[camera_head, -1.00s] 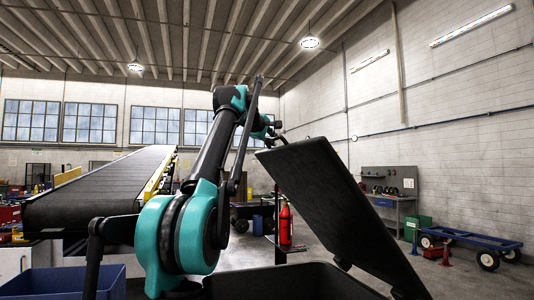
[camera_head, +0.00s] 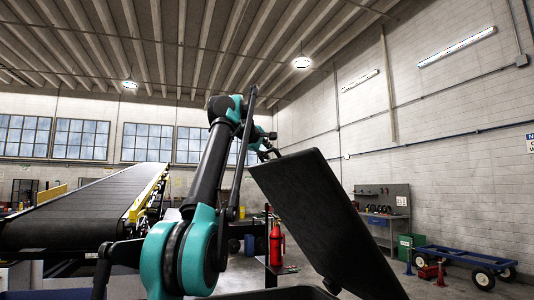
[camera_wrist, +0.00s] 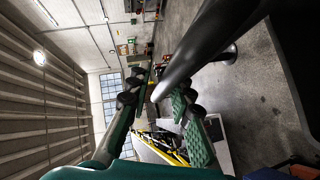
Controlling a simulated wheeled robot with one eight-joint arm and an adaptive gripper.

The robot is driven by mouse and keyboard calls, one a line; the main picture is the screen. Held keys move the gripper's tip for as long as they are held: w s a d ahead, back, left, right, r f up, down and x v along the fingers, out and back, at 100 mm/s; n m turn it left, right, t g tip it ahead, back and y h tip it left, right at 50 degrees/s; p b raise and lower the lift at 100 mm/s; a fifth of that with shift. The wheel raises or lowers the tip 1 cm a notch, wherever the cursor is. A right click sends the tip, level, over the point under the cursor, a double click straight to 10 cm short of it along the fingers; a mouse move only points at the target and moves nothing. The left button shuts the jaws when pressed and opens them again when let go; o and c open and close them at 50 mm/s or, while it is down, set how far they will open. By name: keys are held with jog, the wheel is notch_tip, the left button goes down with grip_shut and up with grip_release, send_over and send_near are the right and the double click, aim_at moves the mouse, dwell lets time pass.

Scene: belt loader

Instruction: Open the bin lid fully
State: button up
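The bin lid (camera_head: 325,220) is a flat black panel in the head view. It stands raised and steeply tilted, its upper edge at the left and its lower end towards the bottom right. The bin shows only as a dark rim (camera_head: 270,294) at the bottom edge. My gripper (camera_head: 270,153) is at the lid's upper edge; I cannot tell whether it touches.
A conveyor belt (camera_head: 85,210) with a yellow side rail runs along the left. A red fire extinguisher (camera_head: 277,243) stands behind the lid. A blue cart (camera_head: 458,262), a green box (camera_head: 410,247) and a workbench (camera_head: 385,220) are at the right. Open floor lies between.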

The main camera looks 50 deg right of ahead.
jog(key=shift+o, duration=0.9)
jog(key=v, duration=1.2)
